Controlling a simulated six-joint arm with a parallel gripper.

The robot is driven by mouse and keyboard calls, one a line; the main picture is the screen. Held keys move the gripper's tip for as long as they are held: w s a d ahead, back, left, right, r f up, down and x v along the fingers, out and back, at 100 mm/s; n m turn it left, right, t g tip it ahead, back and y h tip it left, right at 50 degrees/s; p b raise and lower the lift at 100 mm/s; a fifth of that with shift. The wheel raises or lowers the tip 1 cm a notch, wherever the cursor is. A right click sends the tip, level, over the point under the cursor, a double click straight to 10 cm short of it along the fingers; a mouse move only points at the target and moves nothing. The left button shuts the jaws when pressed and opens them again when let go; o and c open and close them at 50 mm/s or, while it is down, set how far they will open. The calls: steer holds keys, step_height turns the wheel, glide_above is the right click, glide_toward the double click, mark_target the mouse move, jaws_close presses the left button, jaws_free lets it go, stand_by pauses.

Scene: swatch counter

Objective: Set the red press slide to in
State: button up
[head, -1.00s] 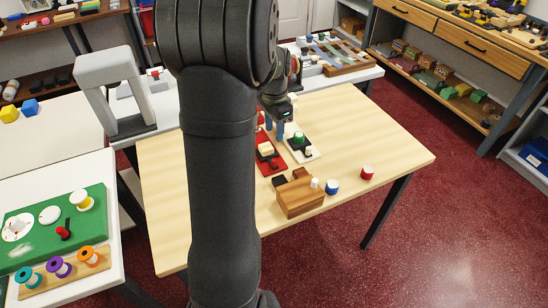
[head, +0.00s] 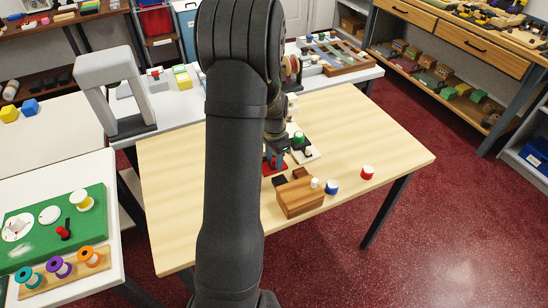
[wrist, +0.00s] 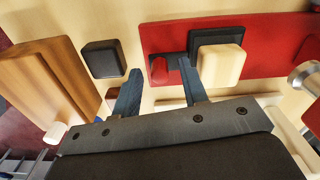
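The red press slide shows in the wrist view as a red plate (wrist: 275,35) with a black track. A cream block (wrist: 222,63) on a black carriage sits on it, with a small red piece (wrist: 158,70) to its left at the track's end. In the head view only part of the red plate (head: 268,171) shows; my arm and gripper hide the rest. My gripper (wrist: 160,68) is open and low over the track. Its right finger is between the red piece and the cream block, close to the block; contact is unclear. Its left finger is left of the plate.
A black block (wrist: 103,58) and a wooden box (head: 300,197) stand near the plate. A blue-and-white cylinder (head: 332,187) and a red one (head: 367,172) stand right.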

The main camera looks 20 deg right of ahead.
jaws_close()
steer(key=shift+w, duration=2.15)
jaws_free()
steer(key=shift+r, duration=0.1)
step_height(320, 180, up, 17)
steer(key=shift+r, duration=0.15)
steer(key=shift+s, duration=0.1)
